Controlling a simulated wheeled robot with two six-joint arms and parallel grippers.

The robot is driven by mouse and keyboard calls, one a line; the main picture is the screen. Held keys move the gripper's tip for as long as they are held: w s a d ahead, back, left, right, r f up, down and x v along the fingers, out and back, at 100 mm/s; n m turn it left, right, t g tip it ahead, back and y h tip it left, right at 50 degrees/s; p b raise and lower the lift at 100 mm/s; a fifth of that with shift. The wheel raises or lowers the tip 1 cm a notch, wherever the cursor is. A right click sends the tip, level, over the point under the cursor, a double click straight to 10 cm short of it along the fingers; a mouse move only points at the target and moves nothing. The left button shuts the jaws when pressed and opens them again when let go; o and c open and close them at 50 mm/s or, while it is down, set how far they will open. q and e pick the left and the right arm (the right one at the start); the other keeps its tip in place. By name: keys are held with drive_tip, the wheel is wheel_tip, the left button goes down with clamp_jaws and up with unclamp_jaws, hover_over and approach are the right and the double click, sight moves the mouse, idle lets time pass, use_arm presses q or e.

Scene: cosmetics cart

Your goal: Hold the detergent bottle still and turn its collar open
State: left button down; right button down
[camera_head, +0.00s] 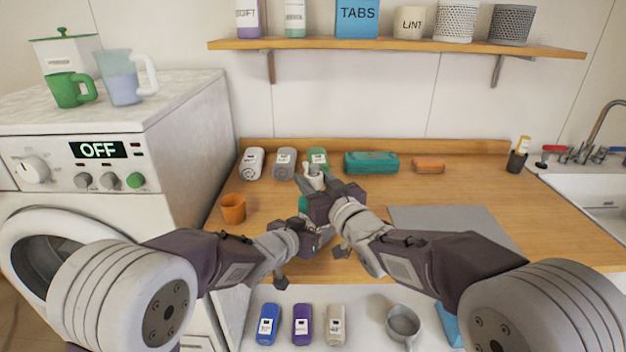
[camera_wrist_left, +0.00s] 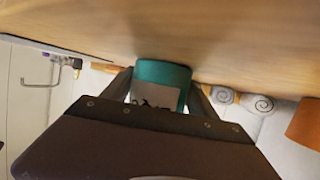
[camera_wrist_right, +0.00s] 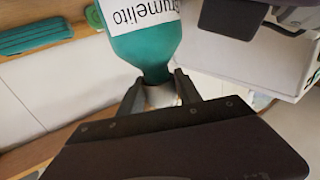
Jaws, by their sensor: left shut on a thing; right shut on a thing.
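The teal detergent bottle (camera_head: 303,203) stands on the wooden counter, mostly hidden by my grippers in the head view. My left gripper (camera_wrist_left: 160,95) is shut on its body (camera_wrist_left: 160,73), one finger on each side. In the right wrist view the bottle (camera_wrist_right: 145,48) shows its white label and a narrow neck. My right gripper (camera_wrist_right: 161,88) is shut around the pale collar (camera_wrist_right: 162,96) at the neck. In the head view the right gripper (camera_head: 316,186) is above the left gripper (camera_head: 310,228). A whitish top (camera_head: 314,179) shows between the right fingers.
An orange cup (camera_head: 233,208) stands left of the bottle. Rolled towels (camera_head: 252,163), a teal case (camera_head: 371,163) and an orange bar (camera_head: 428,165) line the back. A grey mat (camera_head: 450,225) lies to the right. The washer (camera_head: 180,130) bounds the left side.

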drive_tip(key=n+y, duration=0.1)
drive_tip(key=n+g+y, duration=0.1)
drive_tip(key=shift+w+d+r+y, duration=0.1)
drive_tip(key=shift+r+y, duration=0.05)
drive_tip(key=shift+y, duration=0.25)
drive_tip(key=shift+n+g+y, duration=0.9)
drive_tip(key=shift+g+y, duration=0.1)
drive_tip(key=shift+g, duration=0.2)
drive_tip(key=shift+a+g, duration=0.2)
drive_tip(key=shift+g, duration=0.1)
drive_tip(key=c, duration=0.9)
unclamp_jaws()
drive_tip(key=shift+s, duration=0.2)
wheel_tip(320, 180, up, 10)
